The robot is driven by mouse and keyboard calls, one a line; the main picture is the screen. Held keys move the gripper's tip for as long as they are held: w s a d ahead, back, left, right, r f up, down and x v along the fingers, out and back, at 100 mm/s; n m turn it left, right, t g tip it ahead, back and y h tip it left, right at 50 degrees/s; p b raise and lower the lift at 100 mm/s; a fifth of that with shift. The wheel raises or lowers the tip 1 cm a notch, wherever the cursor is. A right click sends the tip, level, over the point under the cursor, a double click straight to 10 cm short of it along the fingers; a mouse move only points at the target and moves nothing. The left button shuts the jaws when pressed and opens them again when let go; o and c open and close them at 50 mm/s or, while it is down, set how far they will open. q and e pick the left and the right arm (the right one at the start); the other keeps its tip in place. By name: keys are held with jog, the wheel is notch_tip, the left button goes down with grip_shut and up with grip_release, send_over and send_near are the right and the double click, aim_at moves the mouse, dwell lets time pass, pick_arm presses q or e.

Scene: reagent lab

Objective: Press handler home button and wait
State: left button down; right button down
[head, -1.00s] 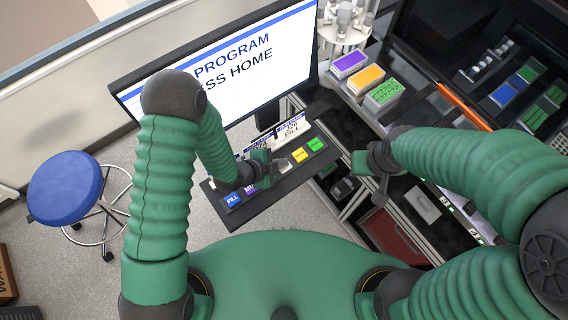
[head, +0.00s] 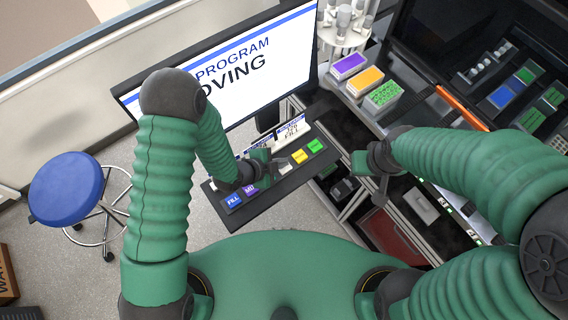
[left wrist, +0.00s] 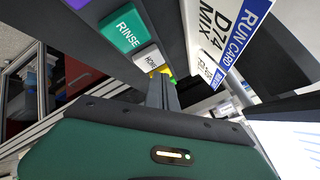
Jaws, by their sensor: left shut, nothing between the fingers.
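The button panel (head: 262,192) below the monitor carries colored keys: blue FILL, purple, white, yellow and green. The white HOME button (left wrist: 148,58) shows in the left wrist view beside the teal RINSE button (left wrist: 122,31); in the head view it is partly covered by my gripper. My left gripper (head: 277,168) is shut and empty, its fingertips close over the panel by the HOME button. I cannot tell whether they touch it. The monitor (head: 235,75) reads "PROGRAM", with "OVING" visible below. My right gripper (head: 382,188) hangs at the right, away from the panel; its jaws are unclear.
Run cards (head: 292,130) stand behind the keys. Purple, orange and green racks (head: 383,96) sit to the right, near the handler deck with an orange bar (head: 460,107). A blue stool (head: 66,188) stands on the floor at left.

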pick_arm(q)
jog(key=shift+r, duration=0.1)
notch_tip(320, 180, up, 5)
jog(key=p, duration=0.3)
jog(key=shift+p, duration=0.4)
dwell(1.0)
